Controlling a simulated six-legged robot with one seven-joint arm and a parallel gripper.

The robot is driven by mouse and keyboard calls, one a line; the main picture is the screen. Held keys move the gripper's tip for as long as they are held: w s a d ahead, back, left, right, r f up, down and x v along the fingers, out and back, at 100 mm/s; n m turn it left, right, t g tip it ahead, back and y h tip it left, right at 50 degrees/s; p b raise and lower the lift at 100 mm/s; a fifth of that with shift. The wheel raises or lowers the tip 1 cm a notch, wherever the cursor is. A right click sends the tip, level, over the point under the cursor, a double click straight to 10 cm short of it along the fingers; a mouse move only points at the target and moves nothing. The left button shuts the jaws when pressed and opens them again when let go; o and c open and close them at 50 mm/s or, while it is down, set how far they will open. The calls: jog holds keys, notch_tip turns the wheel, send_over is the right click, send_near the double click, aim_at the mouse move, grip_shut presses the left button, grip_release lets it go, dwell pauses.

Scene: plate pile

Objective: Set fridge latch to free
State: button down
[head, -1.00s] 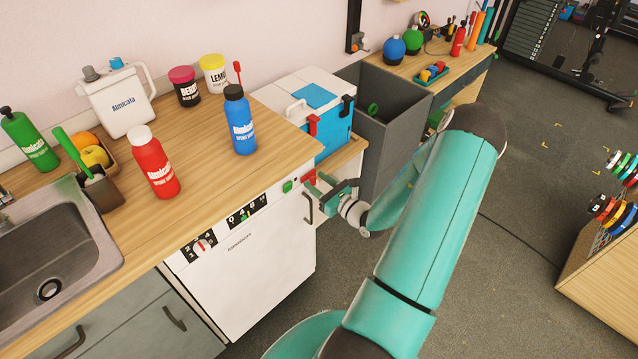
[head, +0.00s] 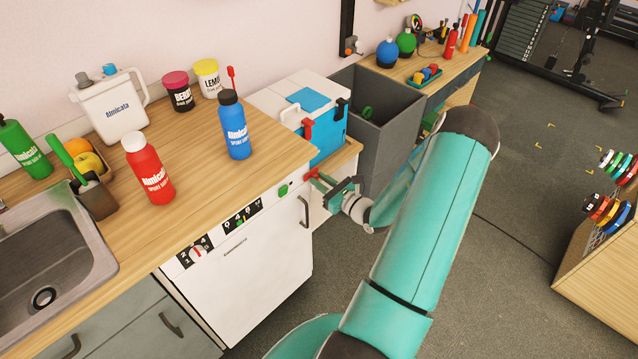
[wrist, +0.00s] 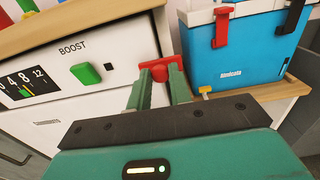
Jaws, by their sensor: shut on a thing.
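The white fridge-like appliance (head: 262,273) stands under the wooden counter, with a dark handle (head: 304,212) on its front. A small red latch piece (wrist: 160,68) is at its upper right corner, and it also shows in the head view (head: 311,174). My gripper (wrist: 160,85) is shut on this red latch piece, with one green finger on each side of it. In the head view my gripper (head: 328,187) reaches in from the right at the appliance's corner. The latch's mounting is partly hidden by the fingers.
A green BOOST button (wrist: 85,73) and dials sit left of the latch. A blue cooler (wrist: 244,52) with a red clasp (wrist: 221,27) stands on a low wooden shelf (wrist: 262,92) to the right. A grey bin (head: 375,130) is beyond it. Bottles stand on the counter (head: 200,185).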

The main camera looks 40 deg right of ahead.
jog(key=c, duration=1.3)
grip_release()
jog(key=shift+d, duration=0.15)
jog(key=shift+s, duration=0.1)
jog(key=s, duration=1.3)
jog(key=shift+s+d, duration=0.2)
jog(key=shift+s, duration=0.1)
